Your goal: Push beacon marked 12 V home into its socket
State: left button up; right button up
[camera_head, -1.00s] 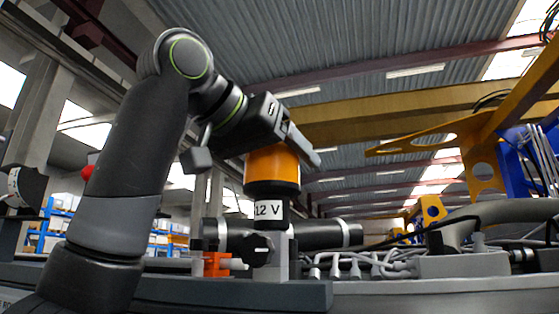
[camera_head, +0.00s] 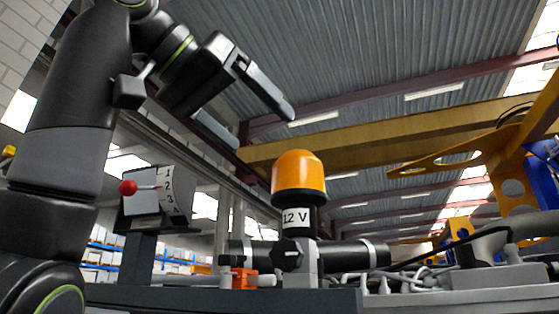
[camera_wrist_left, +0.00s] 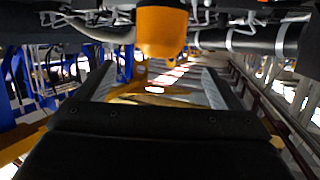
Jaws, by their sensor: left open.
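The beacon is an orange dome (camera_head: 299,176) on a black base with a white "12 V" label (camera_head: 296,217). It stands upright on a grey post (camera_head: 301,262) with a black knob; the seam where it enters its socket is too small to judge. My left gripper (camera_head: 262,128) is open and empty, above and left of the dome, apart from it in the head view. In the left wrist view the orange dome (camera_wrist_left: 162,30) hangs upside down at the top, beyond the open fingers (camera_wrist_left: 158,85). My right gripper is not in view.
A lever panel marked 1, 2, 3 (camera_head: 158,197) with a red ball stands left of the beacon. A black cylinder (camera_head: 350,255) lies behind the post, with an orange clip (camera_head: 243,280) at left. Cables and hoses (camera_head: 440,270) crowd the right. Space above the dome is clear.

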pick_arm(q)
jog(key=v, duration=0.5)
dwell(0.9)
